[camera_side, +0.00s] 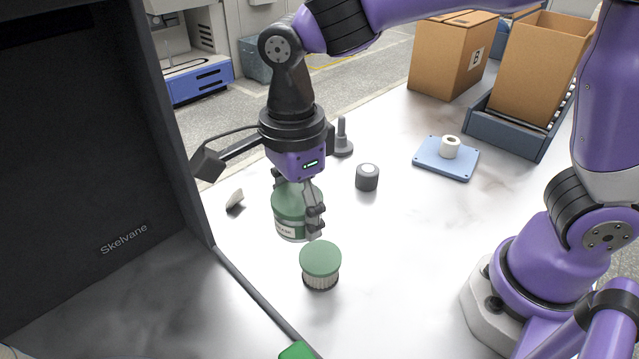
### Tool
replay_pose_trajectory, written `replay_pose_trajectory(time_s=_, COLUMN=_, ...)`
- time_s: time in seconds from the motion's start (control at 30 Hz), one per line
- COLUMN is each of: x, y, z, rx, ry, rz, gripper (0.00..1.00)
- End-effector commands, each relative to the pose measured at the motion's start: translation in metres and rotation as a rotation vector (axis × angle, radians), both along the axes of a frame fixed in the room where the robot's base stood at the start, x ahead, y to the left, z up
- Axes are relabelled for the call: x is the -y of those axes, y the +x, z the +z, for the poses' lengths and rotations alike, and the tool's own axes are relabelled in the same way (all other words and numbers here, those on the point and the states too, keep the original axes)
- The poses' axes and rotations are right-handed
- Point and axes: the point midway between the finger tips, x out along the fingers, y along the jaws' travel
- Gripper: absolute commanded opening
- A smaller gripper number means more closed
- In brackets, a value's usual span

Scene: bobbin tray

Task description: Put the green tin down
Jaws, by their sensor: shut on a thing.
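My gripper (298,203) points down and is shut on the green tin (290,218). The tin has a rounded green upper part and a pale label with dark letters, partly hidden by a finger. One finger shows at the tin's right side; the other is mostly hidden behind it. The tin looks upright, low over or on the white marbled table (400,255); I cannot tell whether its base touches. A ribbed jar with a green lid (320,258) stands just in front of it, to the lower right.
A blue tray (429,165) holds a white bobbin (450,147). Cardboard boxes (450,55) stand behind. A dark cabinet (90,150) is at left. The table's centre right is clear.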

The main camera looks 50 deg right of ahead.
Motion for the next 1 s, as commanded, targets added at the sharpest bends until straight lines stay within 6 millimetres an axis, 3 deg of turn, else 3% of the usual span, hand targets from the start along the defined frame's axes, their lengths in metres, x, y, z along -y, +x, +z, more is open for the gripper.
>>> replay_pose_trajectory(time_s=0.13, x=0.021, y=0.011, z=-0.008, rx=-0.002, ry=-0.001, rz=-0.106, gripper=0.27)
replay_pose_trajectory(time_s=0.5, x=0.086, y=0.067, z=-0.06, rx=-0.003, ry=-0.001, rz=-0.105, gripper=0.27)
replay_pose_trajectory(time_s=0.73, x=0.099, y=0.079, z=-0.075, rx=-0.001, ry=-0.001, rz=-0.098, gripper=0.27)
replay_pose_trajectory(time_s=1.0, x=0.099, y=0.078, z=-0.11, rx=-0.002, ry=-0.001, rz=-0.097, gripper=0.27)
